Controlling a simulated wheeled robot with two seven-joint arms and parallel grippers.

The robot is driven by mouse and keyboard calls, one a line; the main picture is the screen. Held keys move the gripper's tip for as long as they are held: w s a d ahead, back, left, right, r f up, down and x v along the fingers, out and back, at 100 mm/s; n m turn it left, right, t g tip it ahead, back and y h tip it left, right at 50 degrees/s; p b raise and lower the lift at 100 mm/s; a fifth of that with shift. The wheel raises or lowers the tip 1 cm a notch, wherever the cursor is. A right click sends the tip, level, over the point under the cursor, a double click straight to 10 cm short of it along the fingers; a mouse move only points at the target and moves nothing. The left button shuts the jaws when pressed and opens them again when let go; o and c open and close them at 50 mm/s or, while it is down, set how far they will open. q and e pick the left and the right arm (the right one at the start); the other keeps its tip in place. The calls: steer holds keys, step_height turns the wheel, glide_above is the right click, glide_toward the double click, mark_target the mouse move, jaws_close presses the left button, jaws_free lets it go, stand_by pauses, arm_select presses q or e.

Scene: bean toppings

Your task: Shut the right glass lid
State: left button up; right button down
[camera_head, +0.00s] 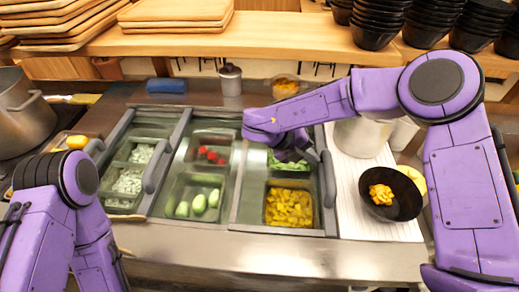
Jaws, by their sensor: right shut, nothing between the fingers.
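The topping station (235,228) has a metal frame with sunken bins. A grey curved handle (328,178) stands at its right edge, beside the bin of yellow pieces (290,207). I take it to belong to the right glass lid; the clear pane is hard to make out, so I cannot tell how far it covers the bins. My right gripper (300,153) is shut and empty, over the bin of green leaves (287,166), left of the handle. My left arm shows at the lower left; its gripper is outside the view.
Another grey handle (155,168) stands near the left bins. A black bowl (403,199) with yellow food sits on the white ribbed board (352,218) at right. A pot (24,110) stands at far left. Stacked black bowls (376,22) and wooden trays line the back shelf.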

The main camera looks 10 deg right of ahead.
steer(key=shift+s+d, duration=0.1)
steer(key=shift+d, duration=0.3)
steer(key=shift+a, duration=0.4)
steer(key=a, duration=0.3)
steer(key=shift+a, duration=0.3)
steer(key=b+v, duration=0.2)
steer(key=v, duration=0.8)
